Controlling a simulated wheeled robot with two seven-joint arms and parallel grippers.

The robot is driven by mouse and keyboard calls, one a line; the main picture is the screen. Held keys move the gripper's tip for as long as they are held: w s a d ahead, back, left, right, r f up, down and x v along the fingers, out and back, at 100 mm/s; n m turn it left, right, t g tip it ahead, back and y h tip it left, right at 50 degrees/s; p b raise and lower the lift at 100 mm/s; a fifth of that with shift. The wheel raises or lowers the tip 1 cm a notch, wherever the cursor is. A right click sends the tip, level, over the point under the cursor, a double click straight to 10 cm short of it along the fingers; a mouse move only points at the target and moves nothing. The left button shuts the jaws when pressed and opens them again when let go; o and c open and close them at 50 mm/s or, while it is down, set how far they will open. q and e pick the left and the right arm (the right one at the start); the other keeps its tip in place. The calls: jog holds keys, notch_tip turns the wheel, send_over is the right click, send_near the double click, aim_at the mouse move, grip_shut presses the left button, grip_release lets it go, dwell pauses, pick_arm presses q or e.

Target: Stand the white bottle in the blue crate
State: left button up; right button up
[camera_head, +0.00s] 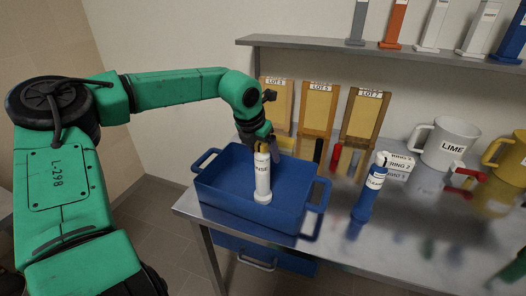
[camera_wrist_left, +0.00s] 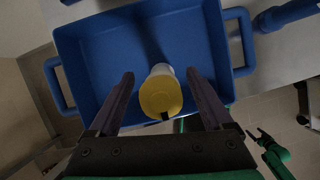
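The white bottle (camera_head: 262,180) is upright at the blue crate (camera_head: 216,190), near its front wall. Its base shows level with the front rim in the head view, so I cannot tell whether it rests on the crate floor. My left gripper (camera_head: 260,146) is at the bottle's top. In the left wrist view its two fingers (camera_wrist_left: 160,74) stand apart, on either side of the bottle's yellow cap (camera_wrist_left: 160,96), with gaps showing. The crate (camera_wrist_left: 100,55) is otherwise empty in that view. My right gripper (camera_wrist_left: 258,135) shows small at the right there, its fingers apart.
The crate stands at the left end of a metal table (camera_head: 390,250). A blue bottle (camera_head: 371,188) stands right of it. Small boxes (camera_head: 397,165), a white LIME mug (camera_head: 449,143) and a yellow mug (camera_head: 508,158) are farther right. Boards lean behind, below a shelf (camera_head: 330,45).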

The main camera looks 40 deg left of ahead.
pick_arm(q)
jog(key=shift+r+p, duration=0.65)
jog(key=shift+p, duration=0.05)
jog(key=shift+r, duration=0.35)
jog(key=b+v, duration=0.2)
jog(key=v, duration=0.9)
jog(key=shift+s, duration=0.15)
